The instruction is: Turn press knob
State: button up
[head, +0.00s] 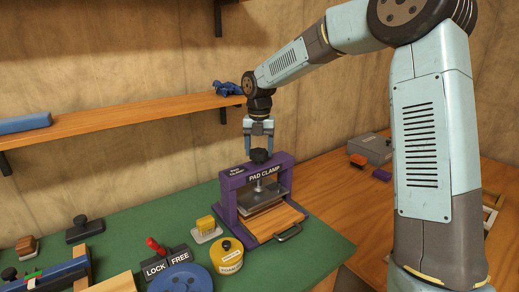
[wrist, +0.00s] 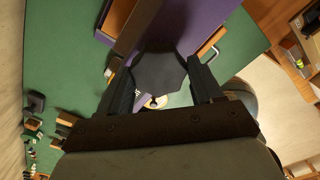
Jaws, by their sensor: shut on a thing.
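The press is a purple frame labelled PAD CLAMP (head: 229,203), standing on a green mat. Its black knob (head: 259,156) sits on top, above a screw and a grey plate (head: 262,195). My gripper (head: 260,146) comes down from above and is shut on the knob. In the wrist view the dark, many-sided knob (wrist: 158,74) lies between the two fingers of my gripper (wrist: 160,80). The purple frame (wrist: 200,30) shows behind it. A wooden board (head: 275,222) with a handle is at the press's base.
A yellow round tin (head: 228,262), a LOCK/FREE block (head: 167,264) with a red lever, and a blue disc (head: 181,280) stand in front of and left of the press. A wooden shelf (head: 120,116) runs along the wall behind.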

aim_at(259, 150)
jog(key=n, duration=0.4)
jog(key=shift+w+r+n, duration=0.15)
jog(key=shift+w+n, duration=0.15)
jog(key=shift+n, duration=1.9)
jog(key=o, duration=1.1)
jog(key=shift+s, duration=0.1)
jog(key=shift+c, duration=0.2)
notch_tip(259, 150, up, 13)
jog(key=shift+r, duration=0.2)
